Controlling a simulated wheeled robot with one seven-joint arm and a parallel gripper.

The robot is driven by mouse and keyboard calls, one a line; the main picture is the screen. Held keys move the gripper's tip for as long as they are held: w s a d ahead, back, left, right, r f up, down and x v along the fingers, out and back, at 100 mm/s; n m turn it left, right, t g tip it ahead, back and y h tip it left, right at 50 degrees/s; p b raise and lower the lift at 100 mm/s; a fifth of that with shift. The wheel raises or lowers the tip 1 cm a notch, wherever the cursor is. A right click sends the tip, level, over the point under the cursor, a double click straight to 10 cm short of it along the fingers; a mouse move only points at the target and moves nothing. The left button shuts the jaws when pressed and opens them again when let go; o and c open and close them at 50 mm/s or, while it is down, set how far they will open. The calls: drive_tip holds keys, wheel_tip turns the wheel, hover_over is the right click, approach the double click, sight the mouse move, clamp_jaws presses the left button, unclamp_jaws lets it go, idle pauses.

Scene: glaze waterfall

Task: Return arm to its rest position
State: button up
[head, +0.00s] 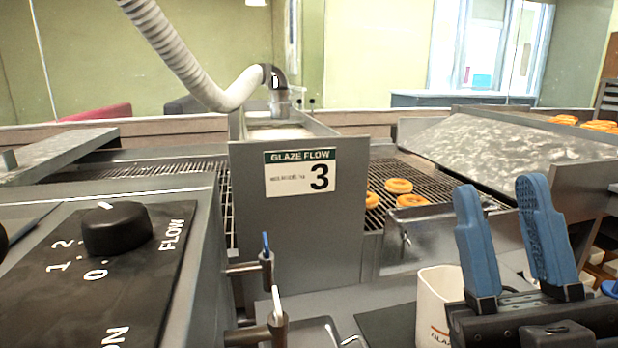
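My gripper (500,222) is at the lower right of the head view, with two blue fingers pointing up. The fingers stand apart with nothing between them. The gripper is near the camera, in front of the glaze machine, and partly covers a white container (438,300) beside it. My arm behind the gripper is mostly out of view.
The glaze machine has a sign (300,174) reading "GLAZE FLOW 3". A control panel with a black flow knob (116,230) is at left. Below are a blue-handled valve (266,250) and a white-handled valve (277,312). Doughnuts (399,186) lie on the wire conveyor.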

drive_tip(key=s+d+f+m+g+h+p, duration=0.1)
drive_tip(key=s+d+f+m+g+h, duration=0.15)
drive_tip(key=s+f+m+h, duration=0.4)
drive_tip(key=s+d+f+m+g+h+p, duration=0.1)
drive_tip(key=s+f+g, duration=0.25)
drive_tip(key=f, duration=0.65)
drive_tip(key=s+d+f+g, duration=0.2)
drive_tip(key=s+f+g, duration=0.2)
drive_tip(key=s, duration=0.4)
drive_tip(key=s+d+f+g+p, duration=0.1)
drive_tip(key=s+d+f+g, duration=0.1)
drive_tip(key=s+f, duration=0.3)
drive_tip(key=s+g, duration=0.1)
drive_tip(key=s, duration=0.1)
drive_tip(key=shift+s+d+f+m+g, duration=0.2)
drive_tip(key=shift+s+f+m+g, duration=0.05)
drive_tip(key=shift+s+m+g, duration=0.15)
